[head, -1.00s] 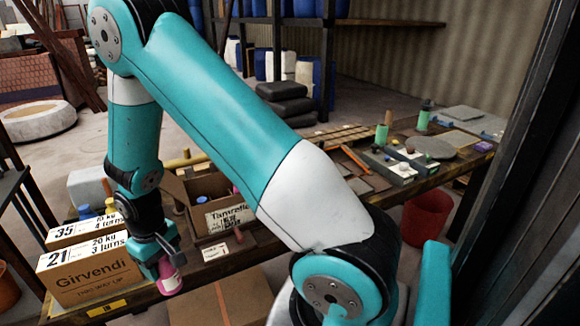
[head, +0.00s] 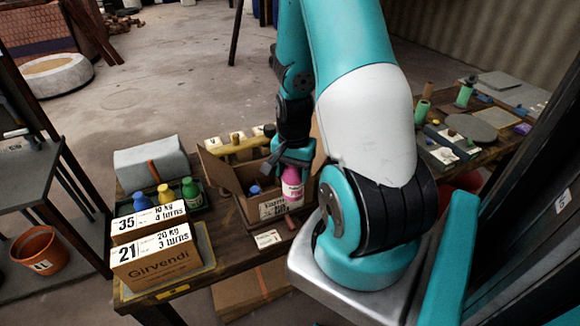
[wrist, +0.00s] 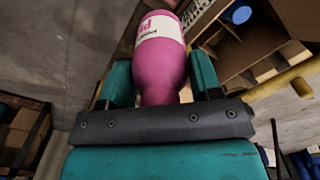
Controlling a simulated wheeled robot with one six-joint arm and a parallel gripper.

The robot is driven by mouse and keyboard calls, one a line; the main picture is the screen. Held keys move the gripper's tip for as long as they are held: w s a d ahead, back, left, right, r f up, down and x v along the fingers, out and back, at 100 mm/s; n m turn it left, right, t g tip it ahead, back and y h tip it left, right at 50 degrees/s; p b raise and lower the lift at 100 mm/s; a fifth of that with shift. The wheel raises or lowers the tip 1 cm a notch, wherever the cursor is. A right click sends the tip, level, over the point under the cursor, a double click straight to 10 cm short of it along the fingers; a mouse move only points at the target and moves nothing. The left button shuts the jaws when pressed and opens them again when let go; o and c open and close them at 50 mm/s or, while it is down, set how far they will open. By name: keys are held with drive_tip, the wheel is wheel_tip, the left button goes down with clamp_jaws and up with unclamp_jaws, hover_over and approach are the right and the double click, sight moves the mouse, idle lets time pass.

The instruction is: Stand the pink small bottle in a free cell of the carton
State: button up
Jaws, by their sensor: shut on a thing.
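The pink small bottle (head: 292,187) has a white label and hangs in my gripper (head: 293,160), which is shut on it. In the wrist view the bottle (wrist: 160,58) sits between the two teal fingers (wrist: 160,85), its body pointing away from the palm. The open carton (head: 222,172) stands on the bench just behind and left of the bottle, with a printed label on its front. The wrist view shows the carton's cardboard dividers (wrist: 228,40) and a blue cap (wrist: 238,13) in one cell. Other cells there look empty. My arm hides the carton's right part in the head view.
Two boxes marked 35 (head: 150,218) and 21 (head: 158,262) stand at the bench's left. Behind them, blue, yellow and green bottles (head: 190,190) stand in a dark tray. A small card (head: 267,239) lies in front.

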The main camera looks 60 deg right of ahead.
drive_tip(key=w+d, duration=0.5)
drive_tip(key=w, duration=0.4)
drive_tip(key=shift+w+d, duration=0.2)
drive_tip(key=shift+w, duration=0.05)
drive_tip(key=shift+f, duration=0.2)
drive_tip(key=shift+a+f+b, duration=0.1)
drive_tip(key=shift+f+b, duration=0.4)
drive_tip(key=shift+f, duration=0.25)
drive_tip(key=shift+f, duration=0.1)
drive_tip(key=shift+f+b, duration=1)
drive_tip(key=shift+f, duration=0.3)
drive_tip(key=shift+f+b, duration=0.65)
drive_tip(key=shift+f, duration=0.25)
drive_tip(key=shift+f, duration=0.2)
drive_tip(key=shift+f+b, duration=0.55)
drive_tip(key=shift+f, duration=0.15)
